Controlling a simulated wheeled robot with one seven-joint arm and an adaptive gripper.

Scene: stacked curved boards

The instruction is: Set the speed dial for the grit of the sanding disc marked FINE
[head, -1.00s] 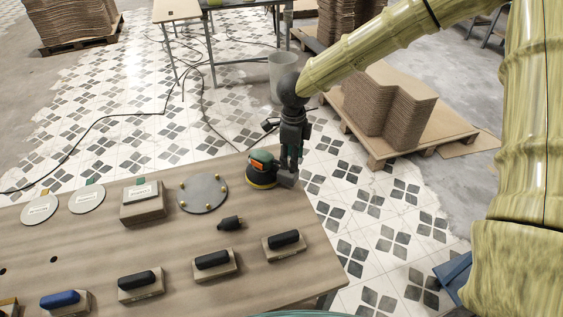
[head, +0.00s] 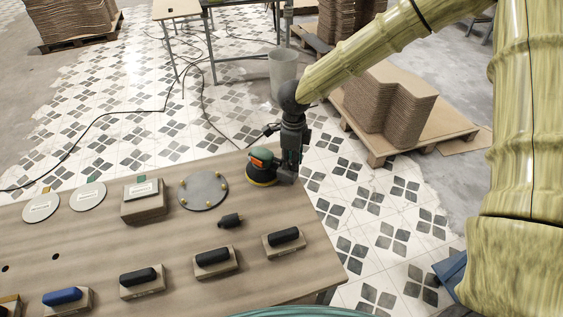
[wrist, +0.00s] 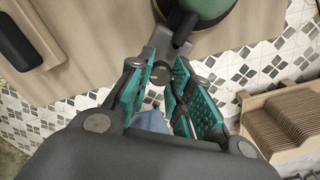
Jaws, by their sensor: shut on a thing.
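The sander (head: 263,170), with a green and orange body and a dark base edged in yellow, stands at the table's far right edge. Its green body and a grey part (wrist: 165,42) show at the top of the wrist view. My gripper (head: 287,174) is at the sander's right side. In the wrist view its teal-padded fingers (wrist: 157,78) are close together around a small grey piece by the sander; I cannot tell whether this is the speed dial. Dial marks are not readable. Two pale labelled discs (head: 41,208) (head: 88,196) lie at the left; their print is too small to read.
A labelled block stack (head: 143,208) and a grey round plate with yellow knobs (head: 203,191) lie left of the sander. A black plug-like piece (head: 230,220) and several handled blocks (head: 284,243) are nearer. A pallet of boards (head: 390,115) stands beyond the table.

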